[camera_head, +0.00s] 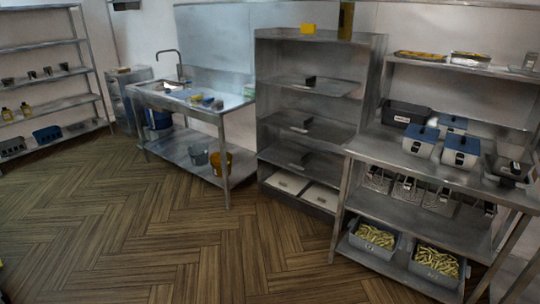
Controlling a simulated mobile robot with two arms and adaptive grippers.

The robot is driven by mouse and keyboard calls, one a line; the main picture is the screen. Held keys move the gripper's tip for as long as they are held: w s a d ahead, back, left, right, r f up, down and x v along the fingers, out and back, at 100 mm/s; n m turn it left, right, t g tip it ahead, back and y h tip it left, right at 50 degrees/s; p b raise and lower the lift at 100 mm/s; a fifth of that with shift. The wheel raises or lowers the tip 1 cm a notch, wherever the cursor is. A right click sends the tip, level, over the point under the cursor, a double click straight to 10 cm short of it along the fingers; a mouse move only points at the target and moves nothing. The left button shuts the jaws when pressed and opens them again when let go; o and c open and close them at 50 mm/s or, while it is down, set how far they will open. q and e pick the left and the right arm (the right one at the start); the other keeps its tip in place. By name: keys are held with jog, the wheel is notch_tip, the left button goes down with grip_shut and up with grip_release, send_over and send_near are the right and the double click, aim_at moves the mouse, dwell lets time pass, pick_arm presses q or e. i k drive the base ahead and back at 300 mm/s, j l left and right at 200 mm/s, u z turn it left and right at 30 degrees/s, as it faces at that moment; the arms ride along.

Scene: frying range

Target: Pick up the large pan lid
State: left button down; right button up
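I cannot clearly make out a large pan lid in the head view. The tall metal rack (258,130) in the middle has several shelves. I cannot tell whether any of these is a lid handle. Neither of my grippers is in view.
A steel sink table (180,105) stands left of the rack, with buckets below. Shelving (45,45) stands far left. The wooden floor (150,230) is clear.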

aim_at(326, 168)
jog(key=i+u, duration=0.1)
jog(key=i, duration=1.7)
jog(key=i+z, duration=0.1)
jog(key=i, duration=0.5)
jog(key=i+j, duration=0.1)
jog(key=i, duration=0.45)
jog(key=i+j+z, duration=0.15)
jog(key=i, duration=0.45)
jog(key=i+j, duration=0.1)
jog(key=i, duration=0.5)
jog(key=i+j+z, duration=0.15)
jog(key=i, duration=0.45)
